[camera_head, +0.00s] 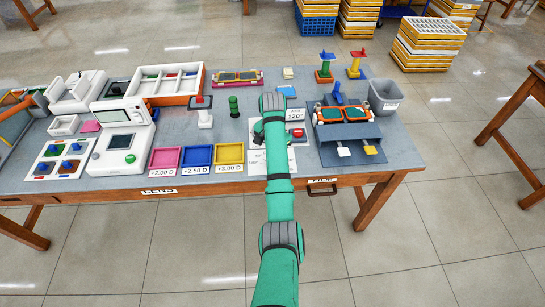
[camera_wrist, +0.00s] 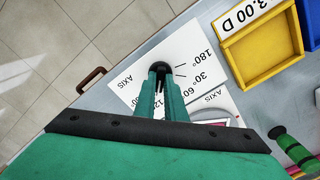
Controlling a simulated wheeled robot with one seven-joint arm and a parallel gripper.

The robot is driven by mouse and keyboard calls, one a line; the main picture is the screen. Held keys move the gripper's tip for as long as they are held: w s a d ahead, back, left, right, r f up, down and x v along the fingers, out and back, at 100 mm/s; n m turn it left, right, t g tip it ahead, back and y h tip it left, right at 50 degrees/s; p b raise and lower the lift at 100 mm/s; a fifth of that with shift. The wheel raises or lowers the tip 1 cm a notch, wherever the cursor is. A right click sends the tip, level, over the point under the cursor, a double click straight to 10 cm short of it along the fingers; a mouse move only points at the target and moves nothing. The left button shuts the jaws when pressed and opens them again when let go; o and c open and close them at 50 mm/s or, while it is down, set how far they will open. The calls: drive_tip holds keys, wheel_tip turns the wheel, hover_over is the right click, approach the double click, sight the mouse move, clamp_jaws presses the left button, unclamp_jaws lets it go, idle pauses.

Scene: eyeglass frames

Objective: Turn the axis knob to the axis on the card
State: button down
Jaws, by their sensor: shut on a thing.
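My gripper (camera_wrist: 160,72) points down in the wrist view, its green fingers close together on a small dark knob (camera_wrist: 160,66). The knob stands on a white axis plate (camera_wrist: 195,48) printed with AXIS and degree marks, of which 180°, 30° and 60° are readable. The fingers cover part of the scale, and I cannot tell the knob's exact angle. In the head view the plate (camera_head: 256,162) shows beside my arm. A white card (camera_head: 295,115) reading 120 stands just behind it on the right.
Pink (camera_head: 165,159), blue (camera_head: 197,156) and yellow (camera_head: 230,153) trays lie left of my arm. A green peg (camera_head: 234,106) stands behind them. A blue-grey stand (camera_head: 345,150) with a frame holder and a grey bin (camera_head: 384,97) are on the right.

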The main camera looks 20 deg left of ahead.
idle(0.3)
drive_tip(key=c, duration=1.8)
unclamp_jaws()
drive_tip(key=shift+r, duration=0.1)
drive_tip(key=shift+w+a+r, duration=0.1)
drive_tip(key=shift+w+r, duration=0.2)
drive_tip(key=shift+r, duration=0.6)
drive_tip(key=shift+s+r, duration=0.15)
drive_tip(key=shift+r, duration=0.25)
wheel_tip(320, 180, up, 8)
drive_tip(key=shift+s, duration=0.15)
